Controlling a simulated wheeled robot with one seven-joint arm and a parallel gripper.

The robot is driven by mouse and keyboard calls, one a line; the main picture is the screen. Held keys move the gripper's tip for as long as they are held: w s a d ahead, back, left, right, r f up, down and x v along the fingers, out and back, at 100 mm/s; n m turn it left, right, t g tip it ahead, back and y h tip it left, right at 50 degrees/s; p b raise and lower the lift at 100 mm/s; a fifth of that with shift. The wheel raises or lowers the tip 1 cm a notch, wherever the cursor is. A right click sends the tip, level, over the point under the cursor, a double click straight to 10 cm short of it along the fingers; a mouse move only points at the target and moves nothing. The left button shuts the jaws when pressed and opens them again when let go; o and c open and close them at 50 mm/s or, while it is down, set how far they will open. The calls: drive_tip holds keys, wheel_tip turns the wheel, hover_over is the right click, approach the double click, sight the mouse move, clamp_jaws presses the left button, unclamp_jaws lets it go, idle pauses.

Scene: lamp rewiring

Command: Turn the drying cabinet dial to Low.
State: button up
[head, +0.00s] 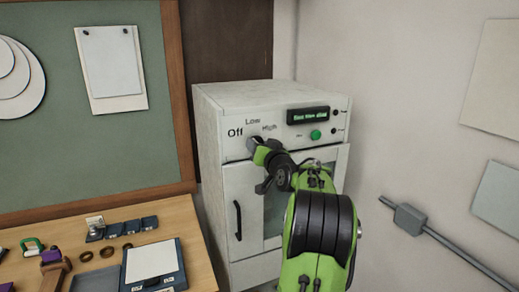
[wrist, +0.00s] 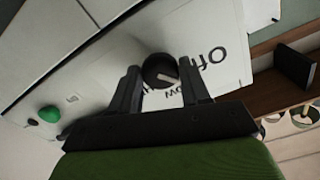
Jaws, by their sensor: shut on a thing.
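The drying cabinet (head: 215,115) is a white box with a dial on its upper front, marked Off, Low and High. The dial (wrist: 157,66) is a dark round knob with a pale pointer line. My gripper (wrist: 163,80) is shut on the dial, one finger on each side of it. In the wrist view the pointer lies between Off and Low; I cannot tell its exact setting. The Low and High labels are partly hidden by my fingers there. In the head view my gripper (head: 259,149) covers most of the dial, and all three labels show.
A green button (head: 315,134) and a lit display (head: 308,115) are right of the dial. The door handle (head: 238,220) is below. A wall-mounted bar (head: 440,237) is at right.

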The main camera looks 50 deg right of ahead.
drive_tip(key=shift+a+m, duration=0.1)
drive_tip(key=shift+m, duration=3.8)
drive_tip(key=o, duration=1.1)
drive_tip(key=shift+c, duration=0.2)
drive_tip(key=b+v, duration=0.5)
drive_tip(key=v, duration=1)
drive_tip(key=shift+s+a, duration=0.15)
drive_tip(key=shift+s, duration=0.15)
